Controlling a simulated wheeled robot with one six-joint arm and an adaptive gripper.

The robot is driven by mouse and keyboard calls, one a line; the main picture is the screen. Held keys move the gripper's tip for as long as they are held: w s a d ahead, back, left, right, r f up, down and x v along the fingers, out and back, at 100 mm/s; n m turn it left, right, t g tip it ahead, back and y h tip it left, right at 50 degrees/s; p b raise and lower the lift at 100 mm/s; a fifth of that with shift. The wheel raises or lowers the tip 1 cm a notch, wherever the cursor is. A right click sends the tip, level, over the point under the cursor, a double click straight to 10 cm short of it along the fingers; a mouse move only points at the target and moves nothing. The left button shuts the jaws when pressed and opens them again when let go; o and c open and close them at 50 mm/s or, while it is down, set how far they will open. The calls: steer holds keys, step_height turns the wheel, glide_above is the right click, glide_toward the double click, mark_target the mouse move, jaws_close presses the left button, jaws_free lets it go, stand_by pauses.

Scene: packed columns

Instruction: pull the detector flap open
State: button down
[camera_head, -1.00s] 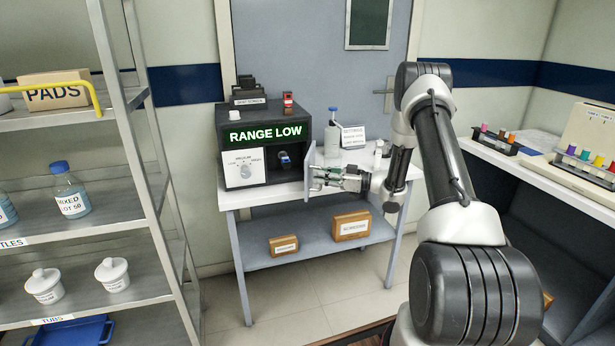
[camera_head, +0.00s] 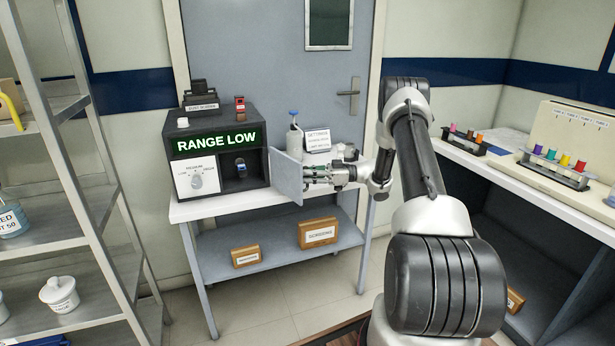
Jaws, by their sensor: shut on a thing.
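The detector (camera_head: 209,187) is a dark box on the white table, with a lit green "RANGE LOW" display (camera_head: 217,143) and a white dial panel below it. Its grey flap (camera_head: 285,176) stands swung out at the right side of the front, with the dark bay (camera_head: 230,176) uncovered; a small blue-topped thing (camera_head: 241,168) shows inside. My gripper (camera_head: 312,176) is at the flap's right side and shut on it. The exact contact of the fingertips is small and partly hidden by the flap.
A pump bottle (camera_head: 295,138) and a "SETTINGS" card (camera_head: 318,141) stand behind my gripper. Wooden boxes (camera_head: 318,233) sit on the lower shelf. A metal shelf rack (camera_head: 90,190) is at left, and a counter with coloured vials (camera_head: 553,168) at right.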

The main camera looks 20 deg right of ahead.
steer(key=shift+w+d+r, duration=0.2)
steer(key=shift+w+d, duration=0.1)
steer(key=shift+d, duration=0.05)
steer(key=c, duration=1.5)
jaws_free()
steer(key=v, duration=1.2)
steer(key=shift+f, duration=0.1)
